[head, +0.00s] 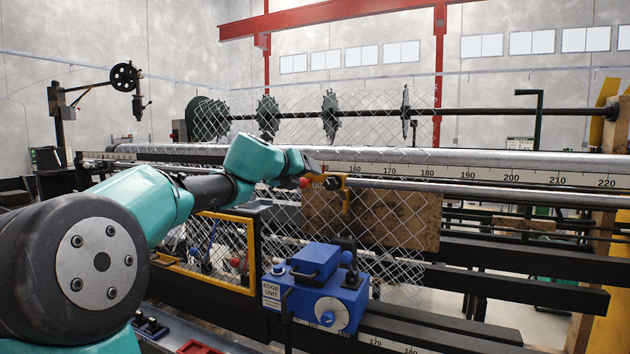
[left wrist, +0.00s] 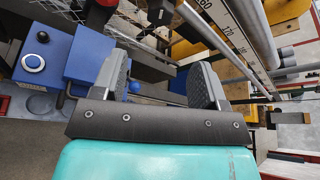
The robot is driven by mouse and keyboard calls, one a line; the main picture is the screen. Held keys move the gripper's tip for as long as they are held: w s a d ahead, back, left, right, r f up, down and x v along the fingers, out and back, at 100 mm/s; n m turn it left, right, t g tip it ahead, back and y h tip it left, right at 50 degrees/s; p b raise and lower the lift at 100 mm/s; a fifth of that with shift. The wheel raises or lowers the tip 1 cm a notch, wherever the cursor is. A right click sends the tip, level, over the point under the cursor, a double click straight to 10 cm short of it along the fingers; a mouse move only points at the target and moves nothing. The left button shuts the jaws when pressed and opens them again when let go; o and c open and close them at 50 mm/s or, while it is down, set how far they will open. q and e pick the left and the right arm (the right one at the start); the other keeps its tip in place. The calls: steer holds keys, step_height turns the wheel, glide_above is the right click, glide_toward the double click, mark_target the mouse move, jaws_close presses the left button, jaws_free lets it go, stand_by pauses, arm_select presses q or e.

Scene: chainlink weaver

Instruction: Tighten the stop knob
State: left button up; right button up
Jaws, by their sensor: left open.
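My left gripper (head: 316,170) reaches in above the machine's rails, small and partly hidden by my wrist. In the left wrist view its two grey fingers (left wrist: 160,68) stand wide apart with nothing held between them. A red knob (head: 303,182) shows just below the gripper, beside a yellow-and-black bracket (head: 346,192) on the rail. A red part also shows at the top of the left wrist view (left wrist: 107,3). No label marks the stop knob, so I cannot tell for sure that this red knob is it. My right gripper is not in view.
A blue edge unit (head: 325,290) with a dial (head: 330,313) stands below the arm. Wire mesh (head: 395,215) hangs before a wooden board (head: 415,222). A numbered scale (head: 480,171) and metal pipes run across to the right. A yellow-framed guard (head: 252,255) stands left of the unit.

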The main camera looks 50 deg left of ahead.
arm_select(q)
steer(key=shift+v, duration=2.25)
